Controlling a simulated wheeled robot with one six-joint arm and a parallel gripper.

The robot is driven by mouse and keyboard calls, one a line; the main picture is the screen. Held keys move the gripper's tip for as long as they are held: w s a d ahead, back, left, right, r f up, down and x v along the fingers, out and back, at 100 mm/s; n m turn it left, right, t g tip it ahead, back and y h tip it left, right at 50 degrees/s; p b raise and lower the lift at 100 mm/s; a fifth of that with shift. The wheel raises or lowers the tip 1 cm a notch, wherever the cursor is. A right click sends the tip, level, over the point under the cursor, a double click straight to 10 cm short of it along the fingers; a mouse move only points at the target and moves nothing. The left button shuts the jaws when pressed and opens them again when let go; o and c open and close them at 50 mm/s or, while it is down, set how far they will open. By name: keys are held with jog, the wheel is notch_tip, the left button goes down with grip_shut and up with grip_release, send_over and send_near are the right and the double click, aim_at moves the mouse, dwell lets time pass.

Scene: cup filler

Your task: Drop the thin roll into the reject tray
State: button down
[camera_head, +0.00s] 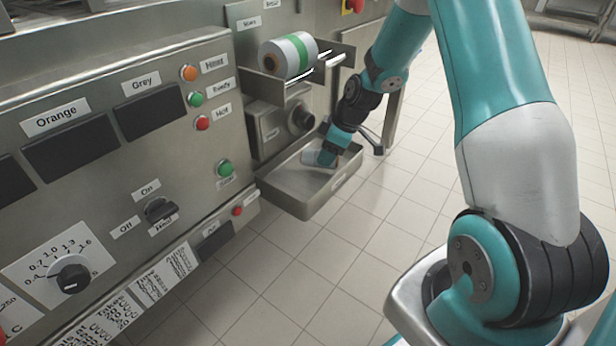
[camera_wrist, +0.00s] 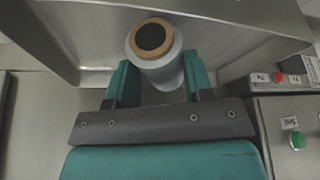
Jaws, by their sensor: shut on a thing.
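The thin roll (camera_wrist: 165,70) is pale, with a brown core ring and a dark hole at its end. My gripper (camera_wrist: 160,78) is shut on it, with one teal finger on each side. In the head view my gripper (camera_head: 331,157) points down inside the outline of the open metal tray (camera_head: 290,189). A pale part of the roll (camera_head: 311,157) shows at the fingers, and the rest is hidden behind them. The tray's grey walls also show around the roll in the wrist view (camera_wrist: 225,28). I cannot tell whether the roll touches the tray floor.
A thicker white roll with a green band (camera_head: 289,54) lies on a holder above the tray, near my arm. The machine's control panel (camera_head: 75,195) with buttons, knobs and labels stands at the left. The tiled floor (camera_head: 310,270) in front is clear.

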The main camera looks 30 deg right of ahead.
jog(key=shift+c, duration=2.2)
grip_release()
jog(key=p+v, duration=0.4)
jog(key=v, duration=1.3)
jog(key=shift+r+p, duration=0.3)
jog(key=shift+p, duration=0.1)
jog(key=shift+a, duration=0.1)
